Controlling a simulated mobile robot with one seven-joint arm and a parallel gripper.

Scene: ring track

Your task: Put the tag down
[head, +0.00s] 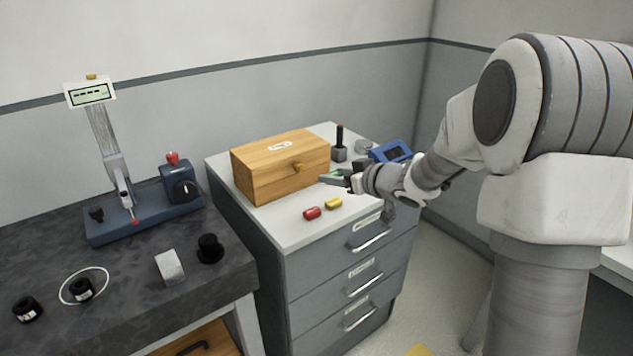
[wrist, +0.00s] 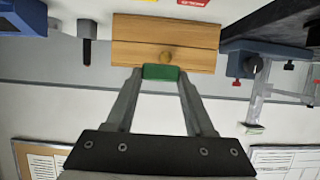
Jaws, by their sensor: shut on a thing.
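My gripper (head: 338,178) is above the white top of the drawer cabinet (head: 290,237), in front of the wooden box's right end. In the wrist view my gripper (wrist: 160,74) is shut on a green tag (wrist: 161,71), held between the fingertips. A red tag (head: 312,213) and a yellow tag (head: 333,203) lie on the cabinet top, nearer the front edge than the gripper. The red tag (wrist: 193,2) and yellow tag also show at the wrist view's top edge.
A wooden box (head: 267,175) with a round knob stands on the cabinet. A black-handled stamp (head: 339,147) and a blue device (head: 391,151) stand behind the gripper. A dark bench (head: 130,270) with a gauge stand (head: 145,222) is at left. The cabinet's front left top is clear.

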